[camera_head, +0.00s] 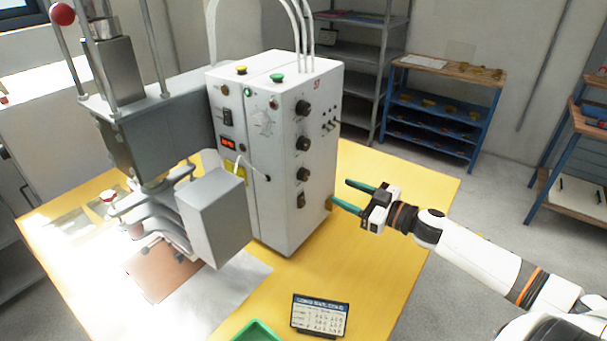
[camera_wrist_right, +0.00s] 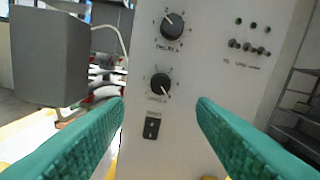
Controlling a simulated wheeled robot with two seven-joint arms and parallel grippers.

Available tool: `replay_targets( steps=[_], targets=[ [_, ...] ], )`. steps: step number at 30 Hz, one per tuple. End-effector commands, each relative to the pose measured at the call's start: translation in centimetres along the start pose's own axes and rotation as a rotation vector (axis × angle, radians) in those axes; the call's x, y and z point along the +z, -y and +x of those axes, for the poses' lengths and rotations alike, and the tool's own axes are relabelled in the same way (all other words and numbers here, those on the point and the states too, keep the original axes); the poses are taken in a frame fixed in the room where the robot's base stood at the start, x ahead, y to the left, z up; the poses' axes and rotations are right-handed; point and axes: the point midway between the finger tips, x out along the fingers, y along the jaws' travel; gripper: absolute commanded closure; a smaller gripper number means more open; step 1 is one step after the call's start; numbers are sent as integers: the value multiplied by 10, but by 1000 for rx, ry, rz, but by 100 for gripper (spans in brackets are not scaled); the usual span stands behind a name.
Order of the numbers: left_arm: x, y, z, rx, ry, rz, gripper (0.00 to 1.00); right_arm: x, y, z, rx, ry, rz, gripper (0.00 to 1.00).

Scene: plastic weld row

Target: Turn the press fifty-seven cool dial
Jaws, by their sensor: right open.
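The white press control box (camera_head: 283,150) stands on the yellow table, with a column of three black dials on its right face. The lowest dial (camera_head: 303,174) also shows in the right wrist view (camera_wrist_right: 160,86), with a small blurred label under it that seems to read cool; its white pointer slants down to the right. My right gripper (camera_head: 342,193) is open and empty, with green fingers pointing at this face. It is apart from the dial; in the wrist view the dial sits between and above the fingertips (camera_wrist_right: 160,108). My left gripper is out of view.
Above the dial is another black dial (camera_wrist_right: 172,22); below it is a black rocker switch (camera_wrist_right: 152,127). Small toggles (camera_wrist_right: 250,47) sit at upper right. A grey box (camera_head: 212,215) juts out at the front. A sign (camera_head: 320,314) and green tray (camera_head: 257,332) are nearby.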

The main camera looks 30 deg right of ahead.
Motion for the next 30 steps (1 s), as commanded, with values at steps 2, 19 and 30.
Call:
replay_targets(
  steps=[2,19,30],
  targets=[
    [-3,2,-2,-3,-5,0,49,3,1,12,-2,5,-2,49],
    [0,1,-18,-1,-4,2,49,2,2,95,-6,2,-1,49],
    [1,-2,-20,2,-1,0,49,0,1,108,-2,-1,-2,49]
  ],
)
